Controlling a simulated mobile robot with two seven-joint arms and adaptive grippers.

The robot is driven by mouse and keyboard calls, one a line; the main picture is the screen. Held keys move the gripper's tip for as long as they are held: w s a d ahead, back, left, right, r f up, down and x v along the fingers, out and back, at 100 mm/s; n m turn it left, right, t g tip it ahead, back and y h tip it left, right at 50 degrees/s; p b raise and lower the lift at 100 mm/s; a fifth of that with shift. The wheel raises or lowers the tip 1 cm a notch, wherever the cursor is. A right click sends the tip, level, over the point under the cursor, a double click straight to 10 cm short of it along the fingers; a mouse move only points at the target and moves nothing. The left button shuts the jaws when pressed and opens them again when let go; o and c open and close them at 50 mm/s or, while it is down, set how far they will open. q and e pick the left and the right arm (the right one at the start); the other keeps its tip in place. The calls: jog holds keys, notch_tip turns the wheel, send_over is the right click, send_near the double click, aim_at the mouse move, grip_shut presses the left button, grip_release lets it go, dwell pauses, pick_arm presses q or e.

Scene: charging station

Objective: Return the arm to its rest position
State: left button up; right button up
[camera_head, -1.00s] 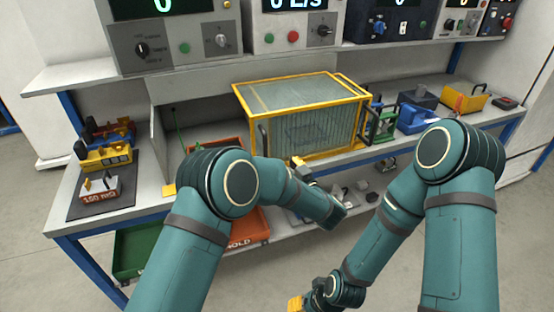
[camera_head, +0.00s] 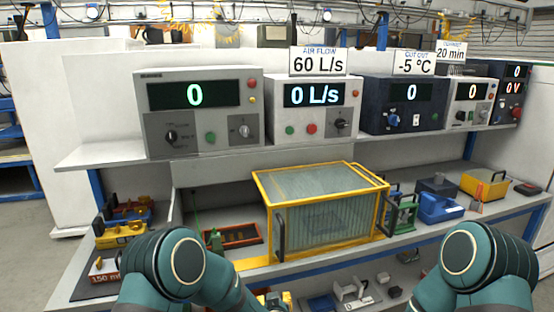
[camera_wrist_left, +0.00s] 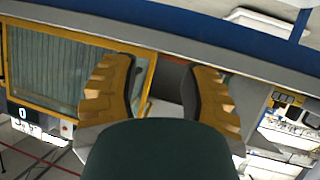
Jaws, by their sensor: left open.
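My left gripper (camera_wrist_left: 160,88) is open in the left wrist view, its two yellow-padded fingers spread with nothing held between them. The yellow-framed glass box (camera_wrist_left: 75,70) is at the left of that view, partly behind one finger. In the head view my left arm (camera_head: 178,268) is at the lower left, in front of the bench. My right arm (camera_head: 488,265) is at the lower right. Its forearm and gripper are out of the picture.
The same glass box (camera_head: 322,205) stands on the bench, with a green-framed part (camera_head: 402,214) and a blue block (camera_head: 438,207) to its right. Instruments with displays (camera_head: 200,110) line the shelf above. Yellow and red parts lie on a dark mat (camera_head: 92,287) at left.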

pick_arm(q)
jog(key=s+a+f+g+h, duration=0.1)
jog(key=s+a+f+g, duration=0.2)
jog(key=s, duration=0.6)
jog(key=s+a+f+g+h, duration=0.1)
jog(key=s+a+f+g, duration=0.2)
jog(key=s, duration=0.6)
jog(key=s+a+f+g+h, duration=0.2)
jog(key=s+a+f+g, duration=0.1)
jog(key=s, duration=0.7)
jog(key=shift+a+f+g, duration=0.25)
jog(key=shift+f+g, duration=0.3)
jog(key=shift+g, duration=0.55)
